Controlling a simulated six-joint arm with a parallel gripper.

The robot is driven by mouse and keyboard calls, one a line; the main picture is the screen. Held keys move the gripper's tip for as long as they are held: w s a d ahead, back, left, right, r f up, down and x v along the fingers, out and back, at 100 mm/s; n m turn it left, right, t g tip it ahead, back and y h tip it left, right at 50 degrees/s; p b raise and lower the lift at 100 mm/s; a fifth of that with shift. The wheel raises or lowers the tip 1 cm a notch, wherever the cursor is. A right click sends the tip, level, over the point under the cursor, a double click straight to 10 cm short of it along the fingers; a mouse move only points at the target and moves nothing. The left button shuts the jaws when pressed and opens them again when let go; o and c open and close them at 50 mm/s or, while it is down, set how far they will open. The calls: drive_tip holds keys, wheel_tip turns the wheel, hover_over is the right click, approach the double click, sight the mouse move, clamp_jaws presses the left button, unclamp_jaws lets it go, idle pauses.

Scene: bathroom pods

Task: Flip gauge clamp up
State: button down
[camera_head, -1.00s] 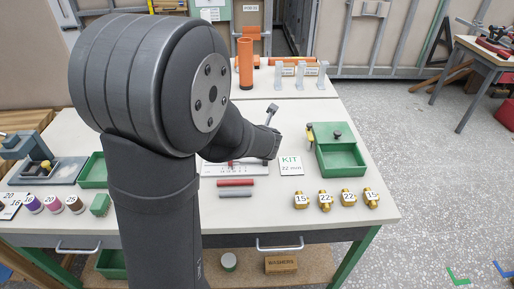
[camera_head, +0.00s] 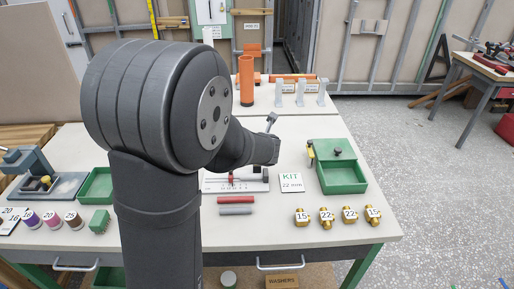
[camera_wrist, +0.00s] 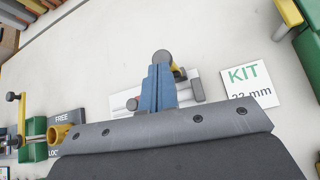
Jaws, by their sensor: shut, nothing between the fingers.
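The gauge (camera_head: 222,186) is a white, ruler-marked plate lying on the table, with a red part (camera_head: 231,179) and a dark block (camera_head: 258,173) on it. My arm hides part of it in the head view. In the wrist view my gripper (camera_wrist: 158,76) shows blue fingers together and empty, in front of the gauge plate (camera_wrist: 124,98). A round grey knob (camera_wrist: 163,57) shows at the fingertips, with a yellow bit beside it. I cannot tell whether the fingers touch the knob or the clamp's exact pose.
A KIT 22 mm card (camera_head: 291,183) lies right of the gauge, near a green box (camera_head: 343,178). Red (camera_head: 236,199) and grey (camera_head: 236,211) bars lie in front. Several brass fittings (camera_head: 326,217) stand front right. A FREE/LOCK panel (camera_wrist: 66,118) is left in the wrist view.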

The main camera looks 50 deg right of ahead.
drive_tip(key=shift+r, duration=0.1)
drive_tip(key=w+d+r, duration=0.3)
drive_tip(key=r, duration=0.5)
drive_tip(key=shift+d+r, duration=0.3)
drive_tip(key=shift+d, duration=0.1)
drive_tip(key=shift+f, duration=0.1)
idle(0.4)
drive_tip(key=s+a+f, duration=0.3)
drive_tip(key=f, duration=0.5)
drive_tip(key=shift+a+f, duration=0.2)
drive_tip(key=shift+a, duration=0.15)
drive_tip(key=shift+r, duration=0.1)
idle(0.4)
